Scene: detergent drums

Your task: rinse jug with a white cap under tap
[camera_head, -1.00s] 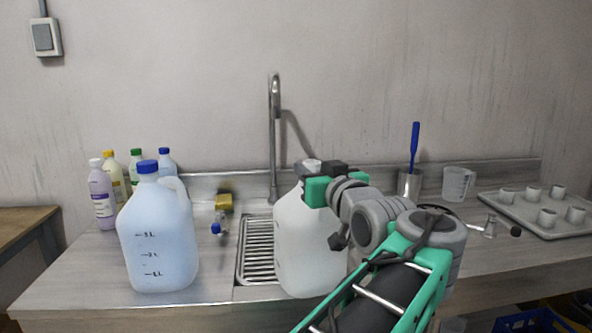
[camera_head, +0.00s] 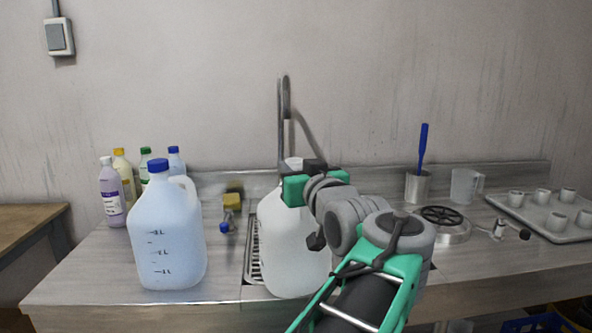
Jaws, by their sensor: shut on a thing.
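The white-capped jug (camera_head: 290,250) is large and whitish, upright over the front of the sink grate. My gripper (camera_head: 306,178) is shut on this jug at its top, near the white cap (camera_head: 294,163), which is partly hidden by the jaws. Whether the jug's base touches the grate cannot be told. The tap (camera_head: 283,125) is a tall metal gooseneck standing behind the jug. The jug hides the tap's lower part and most of the sink grate (camera_head: 252,250).
A blue-capped jug (camera_head: 167,240) stands left of the sink. To the right are a metal cup with a blue-handled brush (camera_head: 418,185), a clear beaker (camera_head: 465,185) and a tray of cups (camera_head: 540,215).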

